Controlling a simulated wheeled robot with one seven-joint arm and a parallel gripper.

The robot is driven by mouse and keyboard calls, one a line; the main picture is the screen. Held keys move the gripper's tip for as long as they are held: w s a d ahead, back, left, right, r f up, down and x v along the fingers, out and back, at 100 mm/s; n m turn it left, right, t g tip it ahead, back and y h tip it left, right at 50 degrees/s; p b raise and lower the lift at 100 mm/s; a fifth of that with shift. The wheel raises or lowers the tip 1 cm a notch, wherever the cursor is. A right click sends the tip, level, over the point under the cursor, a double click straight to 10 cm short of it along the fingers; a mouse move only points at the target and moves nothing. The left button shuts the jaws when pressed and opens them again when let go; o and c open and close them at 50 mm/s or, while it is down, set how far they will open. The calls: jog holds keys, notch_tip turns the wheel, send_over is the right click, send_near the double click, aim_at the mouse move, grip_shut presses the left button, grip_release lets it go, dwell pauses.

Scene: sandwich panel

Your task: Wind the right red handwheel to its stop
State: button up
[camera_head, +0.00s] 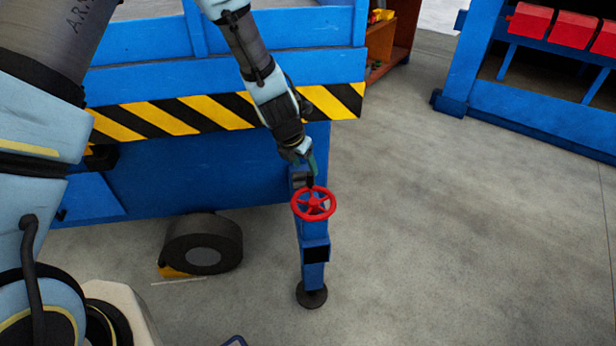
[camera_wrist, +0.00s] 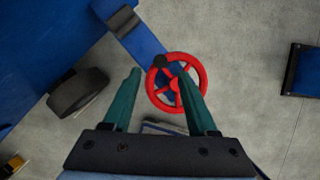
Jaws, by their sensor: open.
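The red handwheel (camera_head: 314,204) sits on a blue support leg (camera_head: 312,258) at the corner of the blue striped trailer. It also shows in the wrist view (camera_wrist: 176,83), with spokes, a hub and a dark knob (camera_wrist: 160,61) at its upper left rim. My gripper (camera_head: 307,172) is at the far upper edge of the wheel in the head view. In the wrist view its two green fingers (camera_wrist: 160,88) are apart and open, with part of the wheel showing between the tips. The right finger overlaps the wheel in the picture; I cannot tell whether it touches.
The blue trailer body (camera_head: 190,165) with its yellow and black striped edge is behind and left of the wheel. A black tyre (camera_head: 203,243) stands left of the leg. A blue rack with red bins (camera_head: 530,20) is at the upper right. The grey floor to the right is clear.

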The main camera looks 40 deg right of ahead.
aim_at(309, 175)
jog(key=p+x, duration=0.1)
jog(key=x, duration=0.6)
jog(key=shift+d+f, duration=0.1)
jog(key=shift+d, duration=0.05)
grip_shut()
dwell(0.3)
